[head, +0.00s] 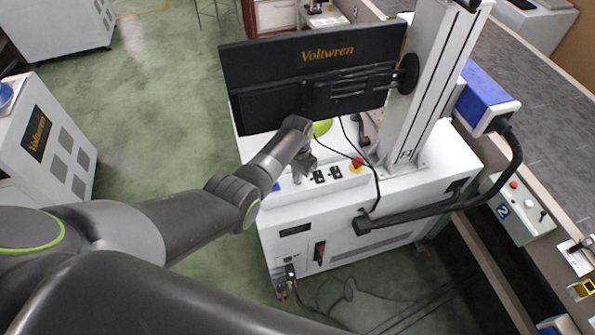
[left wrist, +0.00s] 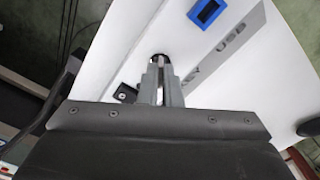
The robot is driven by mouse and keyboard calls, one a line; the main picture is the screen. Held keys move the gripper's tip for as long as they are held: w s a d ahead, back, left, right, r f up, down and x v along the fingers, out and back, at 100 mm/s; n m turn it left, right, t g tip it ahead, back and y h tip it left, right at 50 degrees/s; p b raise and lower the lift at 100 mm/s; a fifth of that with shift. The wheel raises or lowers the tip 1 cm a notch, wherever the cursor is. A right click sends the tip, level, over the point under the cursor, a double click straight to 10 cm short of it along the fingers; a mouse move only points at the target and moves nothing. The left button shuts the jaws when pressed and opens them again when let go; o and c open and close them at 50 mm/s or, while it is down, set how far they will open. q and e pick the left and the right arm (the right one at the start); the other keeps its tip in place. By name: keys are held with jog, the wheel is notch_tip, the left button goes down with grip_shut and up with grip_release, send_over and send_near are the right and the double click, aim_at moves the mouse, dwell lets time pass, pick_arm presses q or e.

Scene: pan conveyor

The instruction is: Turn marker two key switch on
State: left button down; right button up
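The white marker machine (head: 290,222) stands in the middle of the head view. Its top panel carries several switches and a red emergency button (head: 356,165). My left arm reaches in from the left, and my left gripper (head: 299,170) points down at the panel's left part. In the left wrist view, my left gripper's two grey fingers (left wrist: 161,80) are close together around a small silver key (left wrist: 160,59). The key stands in the dark round key switch on the white panel. The fingers hide most of the switch, so I cannot tell its position. My right gripper is not in view.
A black monitor (head: 310,72) hangs just behind my left wrist. A grey column (head: 430,85) and a cable stand to the right. A blue USB port (left wrist: 207,13) lies near the key switch.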

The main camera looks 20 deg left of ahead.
pick_arm(q)
jog(key=m, duration=0.4)
jog(key=shift+p, duration=0.35)
jog(key=shift+w+m, duration=0.1)
jog(key=shift+m, duration=0.2)
jog(key=c, duration=1.6)
grip_release()
jog(key=shift+r, duration=0.6)
notch_tip(320, 180, up, 5)
jog(key=shift+f+p, duration=0.2)
jog(key=shift+p, duration=0.35)
notch_tip(320, 180, up, 12)
jog(key=shift+f+b, duration=0.15)
jog(key=shift+b, duration=0.65)
